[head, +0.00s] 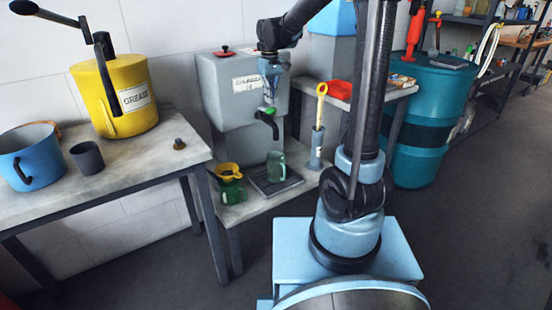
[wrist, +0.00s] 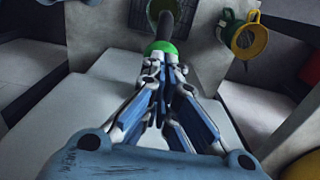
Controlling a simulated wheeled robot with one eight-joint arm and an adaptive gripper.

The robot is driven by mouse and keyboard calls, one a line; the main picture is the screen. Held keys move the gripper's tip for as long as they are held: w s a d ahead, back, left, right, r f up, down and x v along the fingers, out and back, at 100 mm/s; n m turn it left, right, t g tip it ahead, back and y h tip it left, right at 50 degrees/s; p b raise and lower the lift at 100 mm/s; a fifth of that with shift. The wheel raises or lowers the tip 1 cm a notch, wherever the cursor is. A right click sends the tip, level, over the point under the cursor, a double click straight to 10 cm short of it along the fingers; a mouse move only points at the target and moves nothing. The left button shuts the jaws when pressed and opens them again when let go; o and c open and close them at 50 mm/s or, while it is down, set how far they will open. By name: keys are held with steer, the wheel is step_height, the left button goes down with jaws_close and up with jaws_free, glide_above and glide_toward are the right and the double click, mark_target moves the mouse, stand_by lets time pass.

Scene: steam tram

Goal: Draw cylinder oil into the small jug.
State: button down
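The grey tank (head: 225,85) has a label that seems to read "cylinder". On its front is a tap (head: 267,118) with a green part and a dark, bent spout; the tap also shows in the wrist view (wrist: 166,28). My gripper (head: 270,98) points down at the tap from above. In the wrist view its fingers (wrist: 164,68) are close together at the green part; whether they grip it is hidden. A small greenish, see-through jug (head: 276,166) stands upright on the drip tray (head: 290,187) below the spout. Its rim partly shows behind the spout in the wrist view (wrist: 156,8).
A yellow funnel (head: 228,171) and a green container (head: 233,193) are left of the drip tray. A grey cylinder with a yellow handle (head: 316,150) stands at right. A yellow grease drum (head: 100,95) is on the left table; a teal barrel (head: 425,110) is right.

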step_height(320, 180, up, 6)
stand_by(0.9)
steer(key=shift+d, duration=0.1)
steer(key=s+d+f+m+t, duration=0.1)
steer(key=s+d+f+m, duration=0.2)
steer(key=s+d, duration=1.25)
steer(key=s+d+f+m, duration=0.1)
steer(key=s+d+f, duration=0.2)
steer(key=s+f, duration=0.3)
steer(key=s+d+f+m+t, duration=0.1)
steer(key=s+d+f+m, duration=0.1)
steer(key=s+f, duration=0.5)
steer(key=s, duration=0.3)
steer(key=shift+d+m, duration=0.3)
steer(key=shift+d, duration=0.1)
steer(key=shift+s, duration=0.1)
